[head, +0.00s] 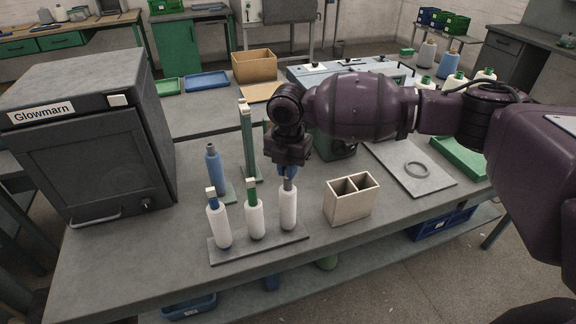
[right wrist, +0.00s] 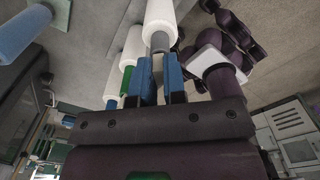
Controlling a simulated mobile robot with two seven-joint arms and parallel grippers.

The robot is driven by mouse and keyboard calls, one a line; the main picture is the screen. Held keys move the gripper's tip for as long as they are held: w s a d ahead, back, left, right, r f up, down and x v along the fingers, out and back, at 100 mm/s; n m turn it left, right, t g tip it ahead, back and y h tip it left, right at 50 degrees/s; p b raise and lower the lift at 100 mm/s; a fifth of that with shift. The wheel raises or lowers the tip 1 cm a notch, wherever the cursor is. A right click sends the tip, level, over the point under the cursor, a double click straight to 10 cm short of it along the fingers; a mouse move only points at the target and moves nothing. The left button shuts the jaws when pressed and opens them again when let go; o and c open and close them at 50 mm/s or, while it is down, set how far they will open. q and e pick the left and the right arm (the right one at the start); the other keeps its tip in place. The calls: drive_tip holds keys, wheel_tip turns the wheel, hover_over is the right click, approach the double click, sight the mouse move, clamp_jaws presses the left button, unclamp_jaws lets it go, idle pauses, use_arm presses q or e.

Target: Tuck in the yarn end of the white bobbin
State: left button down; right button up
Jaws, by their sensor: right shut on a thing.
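Three white bobbins stand upright on a grey base plate (head: 262,243). The left one (head: 219,226) has a blue top, the middle one (head: 255,221) a green top, and the right one (head: 288,208) a grey top. My right gripper (head: 287,172) is over the right bobbin, pointing down, with its blue fingers shut on the grey top. In the right wrist view the fingers (right wrist: 161,82) sit either side of that grey tube (right wrist: 159,42), below the white yarn (right wrist: 160,15). I cannot make out a loose yarn end. My left gripper is not in view.
A blue bobbin (head: 214,171) and a green post (head: 248,145) stand behind the row. A two-compartment beige box (head: 351,205) is to the right. A dark Glowmarn cabinet (head: 90,145) fills the left. A grey board with a ring (head: 416,170) lies farther right. The front left tabletop is clear.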

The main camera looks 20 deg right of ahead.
idle(0.4)
drive_tip(key=shift+f+p, duration=0.15)
drive_tip(key=shift+p, duration=0.4)
idle(0.5)
drive_tip(key=o, duration=0.7)
drive_tip(key=shift+o, duration=0.6)
drive_tip(key=o, duration=0.4)
